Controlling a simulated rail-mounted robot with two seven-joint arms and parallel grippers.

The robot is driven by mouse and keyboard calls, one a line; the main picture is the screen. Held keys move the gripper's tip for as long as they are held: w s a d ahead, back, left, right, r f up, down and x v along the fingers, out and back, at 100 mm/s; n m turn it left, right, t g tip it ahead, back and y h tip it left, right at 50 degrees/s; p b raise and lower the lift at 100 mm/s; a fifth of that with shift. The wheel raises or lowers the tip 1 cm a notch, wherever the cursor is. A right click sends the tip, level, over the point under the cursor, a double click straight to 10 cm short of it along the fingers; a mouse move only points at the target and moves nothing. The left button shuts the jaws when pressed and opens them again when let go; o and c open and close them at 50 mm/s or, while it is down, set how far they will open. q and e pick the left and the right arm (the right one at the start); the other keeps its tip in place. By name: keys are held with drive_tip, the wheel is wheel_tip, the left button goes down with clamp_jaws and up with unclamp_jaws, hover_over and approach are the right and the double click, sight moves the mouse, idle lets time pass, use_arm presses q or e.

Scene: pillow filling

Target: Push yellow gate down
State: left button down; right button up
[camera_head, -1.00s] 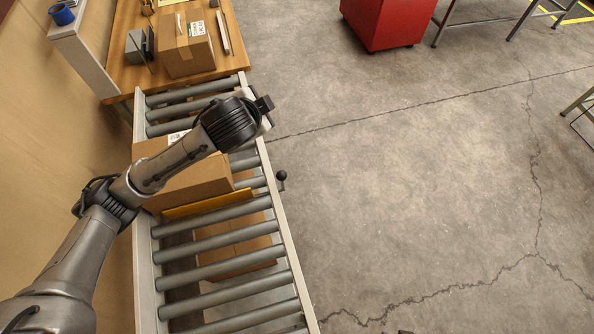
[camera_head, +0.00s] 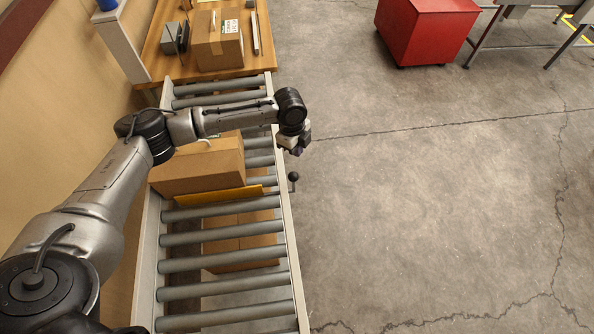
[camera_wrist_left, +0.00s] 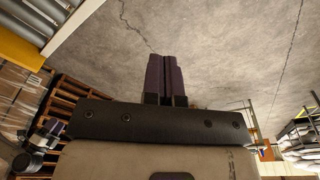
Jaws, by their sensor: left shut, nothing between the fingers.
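The yellow gate (camera_head: 218,196) is a flat strip standing across the conveyor rollers, against the near side of a cardboard box (camera_head: 198,170).
The roller conveyor (camera_head: 290,250) runs from the wooden table (camera_head: 190,65), which holds another box (camera_head: 218,42). More boxes (camera_head: 238,240) show below the rollers. Open concrete floor (camera_head: 430,190) lies to the right, with a red cabinet (camera_head: 422,30) farther back.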

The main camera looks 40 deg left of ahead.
idle(0.4)
use_arm(q)
drive_tip(key=shift+f, duration=0.1)
approach(296, 177)
drive_tip(key=f, duration=0.2)
drive_tip(key=d+f, duration=0.1)
drive_tip(key=f, duration=0.2)
drive_tip(key=shift+d+f+b, duration=0.1)
drive_tip(key=shift+b, duration=0.25)
drive_tip(key=shift+a+f, duration=0.3)
drive_tip(key=shift+f, duration=0.3)
